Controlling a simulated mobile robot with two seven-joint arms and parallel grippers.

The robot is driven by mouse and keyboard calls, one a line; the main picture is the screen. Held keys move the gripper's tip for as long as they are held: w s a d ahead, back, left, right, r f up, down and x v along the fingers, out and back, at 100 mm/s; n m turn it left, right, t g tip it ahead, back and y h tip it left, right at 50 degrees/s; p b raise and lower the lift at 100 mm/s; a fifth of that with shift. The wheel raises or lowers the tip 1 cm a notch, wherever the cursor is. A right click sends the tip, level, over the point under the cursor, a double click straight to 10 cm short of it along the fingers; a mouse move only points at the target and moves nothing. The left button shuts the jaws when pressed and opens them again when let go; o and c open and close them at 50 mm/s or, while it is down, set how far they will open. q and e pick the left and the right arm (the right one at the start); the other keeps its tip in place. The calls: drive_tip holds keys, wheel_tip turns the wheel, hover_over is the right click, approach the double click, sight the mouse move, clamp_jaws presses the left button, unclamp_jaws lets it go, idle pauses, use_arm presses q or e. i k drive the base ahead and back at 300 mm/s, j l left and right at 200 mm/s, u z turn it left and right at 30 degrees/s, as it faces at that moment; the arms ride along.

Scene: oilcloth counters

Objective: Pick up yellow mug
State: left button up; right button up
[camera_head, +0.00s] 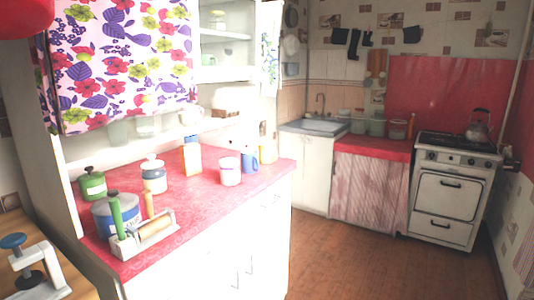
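I cannot make out a clearly yellow mug in the head view. A blue mug (250,159) stands near the far end of the red oilcloth counter (205,207). A small pale yellow item (263,156) stands just behind it, too small to tell what it is. A white and pink container (230,171) stands in front of the blue mug. Neither of my grippers shows in this view.
A stove (455,190) stands at the far right. The brown floor (360,260) is clear.

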sight(266, 149)
drive_tip(key=i+l+u, duration=0.1)
drive_tip(key=i+l, duration=0.45)
drive_tip(key=i+l+u, duration=0.15)
drive_tip(key=i+l, duration=0.15)
drive_tip(key=l, duration=0.15)
drive_tip(key=i+l, duration=0.25)
drive_tip(key=i+l+u, duration=0.15)
drive_tip(key=l, duration=0.3)
drive_tip(key=i+l, duration=0.3)
drive_tip(key=i+l+u, duration=0.15)
drive_tip(key=l, duration=0.35)
drive_tip(key=i+l, duration=0.3)
drive_tip(key=l+u, duration=0.05)
drive_tip(key=l, duration=0.05)
